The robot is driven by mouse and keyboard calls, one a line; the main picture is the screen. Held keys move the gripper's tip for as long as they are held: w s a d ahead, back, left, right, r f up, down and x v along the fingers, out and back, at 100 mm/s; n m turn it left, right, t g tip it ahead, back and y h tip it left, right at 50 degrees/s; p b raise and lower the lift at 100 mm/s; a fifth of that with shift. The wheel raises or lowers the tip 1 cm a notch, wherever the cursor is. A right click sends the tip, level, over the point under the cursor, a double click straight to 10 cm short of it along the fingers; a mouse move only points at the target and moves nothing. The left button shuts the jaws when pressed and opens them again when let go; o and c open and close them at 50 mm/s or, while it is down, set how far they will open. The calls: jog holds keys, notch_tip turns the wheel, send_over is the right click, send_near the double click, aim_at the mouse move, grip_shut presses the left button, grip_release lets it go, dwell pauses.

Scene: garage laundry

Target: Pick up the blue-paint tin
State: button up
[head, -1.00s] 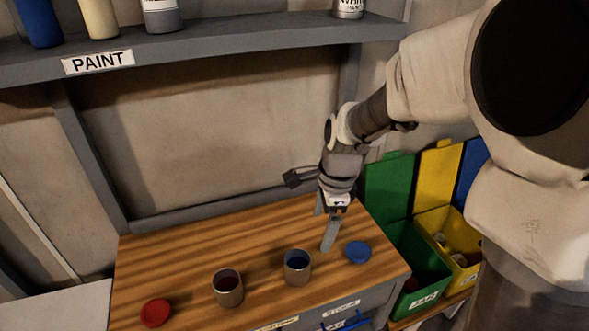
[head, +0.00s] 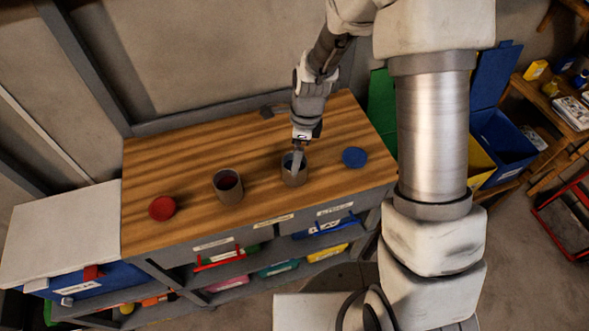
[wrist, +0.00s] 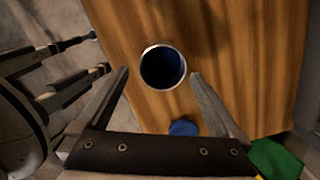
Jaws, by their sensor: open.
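The blue-paint tin (head: 294,173) is an open grey can with dark blue inside, upright on the wooden bench top (head: 260,150). In the wrist view the tin (wrist: 163,67) shows from above, just beyond and between the tips of my gripper (wrist: 160,73). My gripper (head: 297,160) is open; in the head view its fingers are at the tin's rim. I cannot tell whether a finger touches it. A blue lid (head: 354,157) lies to the tin's right; it also shows in the wrist view (wrist: 184,128).
A similar tin with dark red inside (head: 228,186) stands to the left, with a red lid (head: 162,208) farther left. Coloured bins (head: 501,143) stand right of the bench. Drawers and trays sit under the bench top. The back of the bench is mostly clear.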

aim_at(288, 158)
jog(key=shift+w+a+f+p, duration=0.1)
jog(key=shift+a+f+p, duration=0.05)
jog(key=shift+f, duration=1.1)
jog(key=shift+w+a+f+p, duration=0.1)
jog(key=shift+a+f+p, duration=0.1)
jog(key=shift+f, duration=1.1)
jog(key=shift+w+a+f+p, duration=0.1)
jog(key=shift+f+p, duration=0.05)
jog(key=shift+f, duration=1.1)
jog(key=c, duration=1.5)
jog(key=shift+o, duration=0.2)
jog(key=shift+r, duration=0.1)
jog(key=shift+r, duration=0.1)
